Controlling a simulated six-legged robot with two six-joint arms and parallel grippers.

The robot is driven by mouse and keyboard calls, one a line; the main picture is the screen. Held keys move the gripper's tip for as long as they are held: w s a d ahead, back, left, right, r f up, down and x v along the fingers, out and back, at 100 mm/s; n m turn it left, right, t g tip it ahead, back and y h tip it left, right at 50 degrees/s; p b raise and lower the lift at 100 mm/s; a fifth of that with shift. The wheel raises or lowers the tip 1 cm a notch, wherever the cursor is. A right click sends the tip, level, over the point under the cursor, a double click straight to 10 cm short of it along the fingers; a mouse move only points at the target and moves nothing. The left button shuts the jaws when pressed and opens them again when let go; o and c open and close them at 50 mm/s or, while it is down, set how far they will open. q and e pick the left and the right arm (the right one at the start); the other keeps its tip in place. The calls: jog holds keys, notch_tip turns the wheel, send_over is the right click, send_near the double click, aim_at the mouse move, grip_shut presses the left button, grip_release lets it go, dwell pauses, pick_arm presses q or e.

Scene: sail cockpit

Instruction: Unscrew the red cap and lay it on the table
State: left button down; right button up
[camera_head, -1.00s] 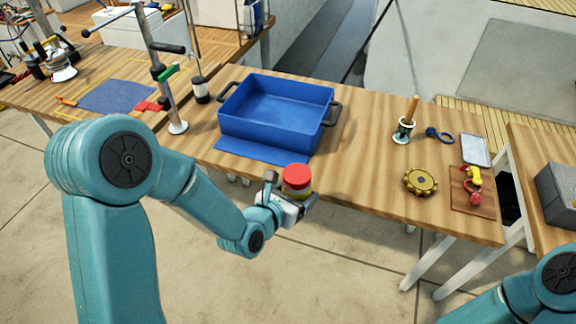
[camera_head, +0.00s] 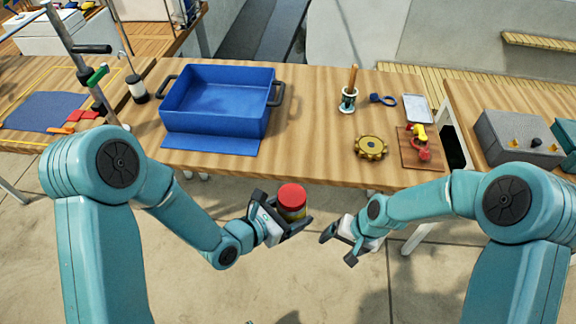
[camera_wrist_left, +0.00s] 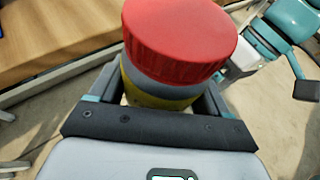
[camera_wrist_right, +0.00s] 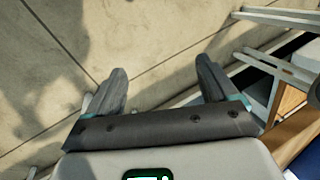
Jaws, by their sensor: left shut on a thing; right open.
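The red cap (camera_head: 292,196) sits on top of a jar (camera_head: 292,213) with a grey neck and a yellow band. My left gripper (camera_head: 284,222) is shut on the jar's body and holds it upright in front of the table's near edge, above the floor. In the left wrist view the red cap (camera_wrist_left: 180,35) is ribbed and rests on the jar (camera_wrist_left: 155,88) between the fingers. My right gripper (camera_head: 337,243) is open and empty, to the right of the jar and a little lower. In the right wrist view its fingers (camera_wrist_right: 160,88) are spread over bare floor.
The wooden table (camera_head: 310,150) has a clear stretch in its middle. On it are a blue bin (camera_head: 218,100), a brass gear (camera_head: 371,147), a stand with a wooden handle (camera_head: 349,98), a grey tray (camera_head: 416,107) and a brown board (camera_head: 408,153).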

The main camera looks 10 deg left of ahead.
jog(key=w+a+r, duration=0.2)
jog(key=w+r, duration=0.4)
jog(key=r, duration=0.2)
notch_tip(320, 180, up, 19)
jog(key=m+h, duration=0.2)
jog(key=h, duration=0.2)
send_over(289, 194)
jog(key=shift+w+f, duration=0.1)
jog(key=shift+f, duration=0.1)
notch_tip(289, 194, down, 8)
jog(key=shift+r, duration=0.1)
